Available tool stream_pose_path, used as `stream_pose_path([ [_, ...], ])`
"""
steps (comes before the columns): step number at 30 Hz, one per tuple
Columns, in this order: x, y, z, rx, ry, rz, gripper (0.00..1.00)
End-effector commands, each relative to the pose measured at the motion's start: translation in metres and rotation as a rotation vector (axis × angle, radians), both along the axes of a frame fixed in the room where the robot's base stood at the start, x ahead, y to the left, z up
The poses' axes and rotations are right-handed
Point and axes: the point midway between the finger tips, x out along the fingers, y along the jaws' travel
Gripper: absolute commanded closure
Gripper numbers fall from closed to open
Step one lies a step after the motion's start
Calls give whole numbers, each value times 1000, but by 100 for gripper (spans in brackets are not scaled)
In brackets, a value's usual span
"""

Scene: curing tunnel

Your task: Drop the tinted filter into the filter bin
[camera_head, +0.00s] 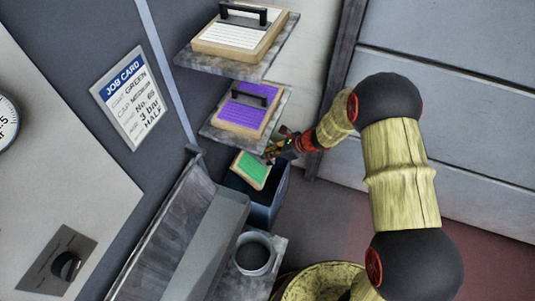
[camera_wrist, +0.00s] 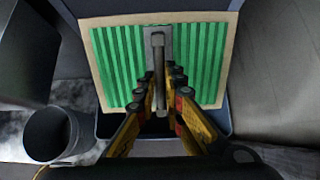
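The tinted filter (camera_head: 251,169) is a green pleated panel in a pale wooden frame. In the wrist view the filter (camera_wrist: 118,62) spreads across the top, with a grey bar handle at its middle. My gripper (camera_wrist: 161,78) has its fingers on both sides of this handle and appears shut on it. In the head view my gripper (camera_head: 277,150) is at the filter's upper right edge. The filter is tilted, over the mouth of the dark blue filter bin (camera_head: 266,215). The bin's rim (camera_wrist: 222,128) shows below the filter in the wrist view; its inside is mostly hidden.
Shelves above hold a purple filter (camera_head: 245,108) and a white filter (camera_head: 238,33). A grey cup (camera_head: 254,254) stands just in front of the bin; it also shows in the wrist view (camera_wrist: 55,135). A grey trough (camera_head: 200,235) runs on the left. A job card (camera_head: 131,97) reads GREEN.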

Motion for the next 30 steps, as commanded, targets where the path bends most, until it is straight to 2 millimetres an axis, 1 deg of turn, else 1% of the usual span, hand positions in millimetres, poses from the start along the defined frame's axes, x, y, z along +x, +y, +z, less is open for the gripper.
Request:
stream_pose_path([
  [1,0,0,0,1,0,0,88],
  [11,0,0,0,0,0,0,69],
  [18,0,0,0,0,0,0,69],
  [22,-1,-3,3,0,-1,-1,69],
  [26,-4,-14,16,1,-3,-2,69],
  [30,-11,-33,35,0,-3,-3,69],
])
